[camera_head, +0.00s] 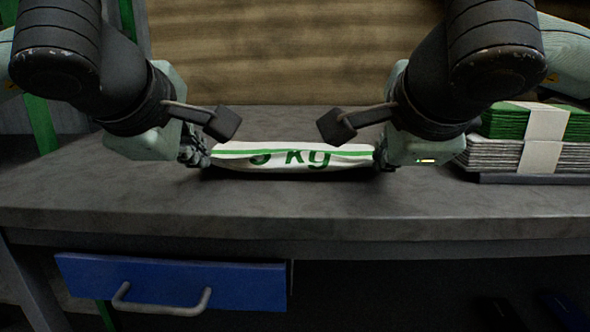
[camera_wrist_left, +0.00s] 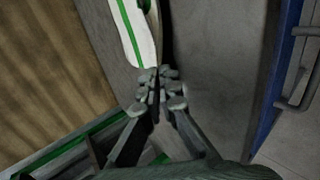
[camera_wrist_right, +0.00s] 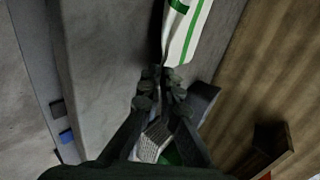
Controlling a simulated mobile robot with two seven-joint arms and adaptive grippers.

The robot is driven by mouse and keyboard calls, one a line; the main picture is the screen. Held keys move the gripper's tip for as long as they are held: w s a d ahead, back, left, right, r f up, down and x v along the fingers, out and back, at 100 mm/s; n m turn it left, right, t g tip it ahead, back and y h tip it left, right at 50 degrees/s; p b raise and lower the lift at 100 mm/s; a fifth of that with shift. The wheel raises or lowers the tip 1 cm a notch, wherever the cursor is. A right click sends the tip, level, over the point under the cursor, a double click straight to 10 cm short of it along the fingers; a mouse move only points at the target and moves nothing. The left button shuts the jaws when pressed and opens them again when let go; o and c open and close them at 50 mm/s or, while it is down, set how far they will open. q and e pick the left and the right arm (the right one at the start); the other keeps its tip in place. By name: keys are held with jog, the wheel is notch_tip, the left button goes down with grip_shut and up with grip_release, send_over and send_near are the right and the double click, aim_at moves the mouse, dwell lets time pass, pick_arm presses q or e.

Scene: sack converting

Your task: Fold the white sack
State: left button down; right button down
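The white sack (camera_head: 290,158) shows as a narrow band with a green stripe and dark green "kg" lettering, at the middle of the grey bench top. A dark shadow runs along its lower edge; I cannot tell whether it rests on the bench or is slightly raised. My left gripper (camera_head: 203,157) is at its left end, my right gripper (camera_head: 381,157) at its right end. In the left wrist view the fingers (camera_wrist_left: 160,78) are closed on the sack's edge (camera_wrist_left: 140,38). In the right wrist view the fingers (camera_wrist_right: 161,80) close on its other end (camera_wrist_right: 183,35).
Bundled stacks of green and white sacks (camera_head: 530,140) lie on a dark tray at the right of the bench (camera_head: 300,205). A blue drawer (camera_head: 175,283) with a grey handle is under the bench at left. The bench front is clear.

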pick_arm(q)
jog(key=shift+s+f+t, duration=0.25)
jog(key=shift+s+t, duration=0.05)
pick_arm(e)
jog(key=shift+s+f+t, duration=0.3)
pick_arm(q)
jog(key=c, duration=1.4)
grip_release()
jog(key=shift+c, duration=0.2)
pick_arm(e)
jog(key=c, duration=1.4)
grip_release()
jog(key=shift+c, duration=0.2)
